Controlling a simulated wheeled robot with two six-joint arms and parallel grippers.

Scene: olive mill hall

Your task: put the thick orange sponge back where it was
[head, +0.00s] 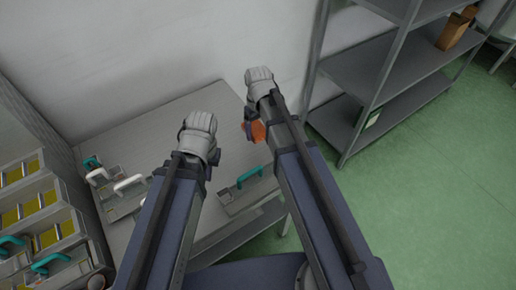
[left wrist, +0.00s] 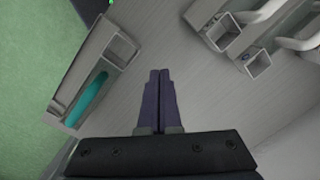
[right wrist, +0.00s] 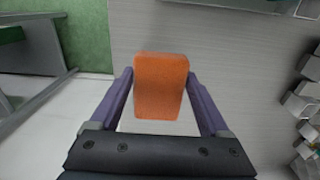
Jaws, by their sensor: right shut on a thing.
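The thick orange sponge (right wrist: 160,88) is between the fingers of my right gripper (right wrist: 160,75), which is shut on it. In the head view a bit of the sponge (head: 258,131) shows beside my right wrist, over the right side of the grey table (head: 160,110); the rest is hidden by the arm. I cannot tell how high it is above the table. My left gripper (left wrist: 160,72) is shut with its fingers together and nothing between them, above the middle of the table.
A grey tray with a teal handle (head: 250,177) lies at the table's near right edge. Trays with white and teal handles (head: 122,190) are at the left. A rack with yellow-lined compartments (head: 35,215) stands further left. A grey shelf unit (head: 365,70) stands at the right.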

